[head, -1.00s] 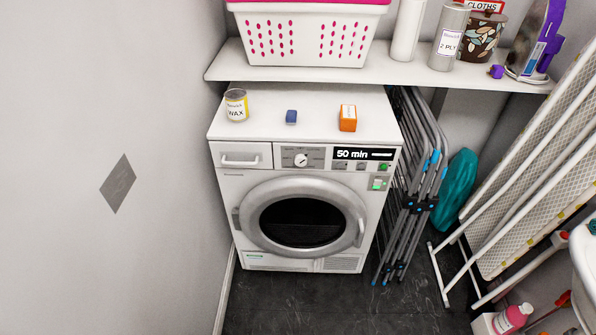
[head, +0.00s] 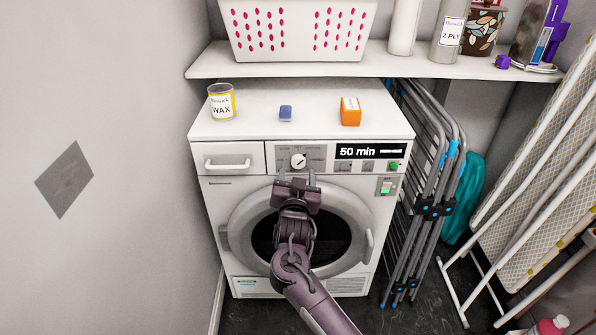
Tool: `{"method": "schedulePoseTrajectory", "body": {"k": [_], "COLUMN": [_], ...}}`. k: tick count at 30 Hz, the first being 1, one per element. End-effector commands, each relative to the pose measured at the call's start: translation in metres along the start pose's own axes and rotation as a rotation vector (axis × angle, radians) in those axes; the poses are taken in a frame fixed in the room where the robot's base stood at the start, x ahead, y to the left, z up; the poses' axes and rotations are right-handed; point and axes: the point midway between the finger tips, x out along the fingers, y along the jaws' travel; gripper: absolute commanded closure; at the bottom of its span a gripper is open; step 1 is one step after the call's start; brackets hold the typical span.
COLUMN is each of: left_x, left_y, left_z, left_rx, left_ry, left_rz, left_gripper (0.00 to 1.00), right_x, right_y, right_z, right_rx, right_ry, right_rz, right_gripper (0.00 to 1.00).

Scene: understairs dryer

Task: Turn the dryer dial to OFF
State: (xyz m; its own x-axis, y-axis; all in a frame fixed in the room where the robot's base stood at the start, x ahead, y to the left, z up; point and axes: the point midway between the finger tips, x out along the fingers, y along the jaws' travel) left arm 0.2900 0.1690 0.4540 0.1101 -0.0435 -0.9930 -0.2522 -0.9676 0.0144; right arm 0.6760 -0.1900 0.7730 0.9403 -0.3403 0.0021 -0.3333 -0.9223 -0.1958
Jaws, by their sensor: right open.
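The white dryer (head: 212,215) stands under the shelf, with its round door shut. Its dial (head: 298,161) is a white round knob with a dark pointer mark, on a grey panel left of the display (head: 370,151), which reads "50 min". The dial's markings are too small to read. My right gripper (head: 297,176) is in front of the dryer, just below the dial in the picture. Its two fingers point up toward the dial, apart and empty. I cannot tell whether they touch the panel. My right arm hides part of the door. My left gripper is not in view.
The shelf (head: 300,67) overhangs behind, holding a white basket (head: 300,30). A folded airer (head: 428,190) stands close at right. A wall is at left.

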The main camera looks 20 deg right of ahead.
Motion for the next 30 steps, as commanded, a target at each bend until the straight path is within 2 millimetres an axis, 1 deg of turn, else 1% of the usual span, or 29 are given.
{"method": "schedulePoseTrajectory", "body": {"k": [1,3,6,10,16,17,26,27,30], "left_x": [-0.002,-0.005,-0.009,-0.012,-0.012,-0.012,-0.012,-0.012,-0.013], "left_y": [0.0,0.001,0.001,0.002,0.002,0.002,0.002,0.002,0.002], "left_z": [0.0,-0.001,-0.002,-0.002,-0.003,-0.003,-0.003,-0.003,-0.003], "left_rx": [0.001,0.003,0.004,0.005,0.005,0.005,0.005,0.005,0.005], "left_ry": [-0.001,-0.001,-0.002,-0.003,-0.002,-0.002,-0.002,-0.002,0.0], "left_rz": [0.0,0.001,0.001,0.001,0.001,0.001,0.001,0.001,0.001], "left_gripper": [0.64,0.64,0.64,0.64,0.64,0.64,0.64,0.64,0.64], "right_x": [0.009,0.018,0.026,0.03,0.03,0.03,0.03,0.03,0.03], "right_y": [0.0,0.0,0.001,0.001,0.001,0.001,0.001,0.001,0.001], "right_z": [0.0,0.001,0.001,0.001,0.001,0.001,0.001,0.001,0.001], "right_rx": [-0.002,-0.001,-0.002,-0.001,-0.001,-0.001,-0.001,-0.001,-0.005], "right_ry": [0.001,0.001,-0.001,-0.002,-0.002,-0.002,-0.002,-0.002,-0.002], "right_rz": [0.0,0.0,0.0,0.0,0.0,0.0,0.0,0.0,0.0], "right_gripper": [0.44,0.44,0.44,0.44,0.44,0.46,0.85,0.88,0.88]}}
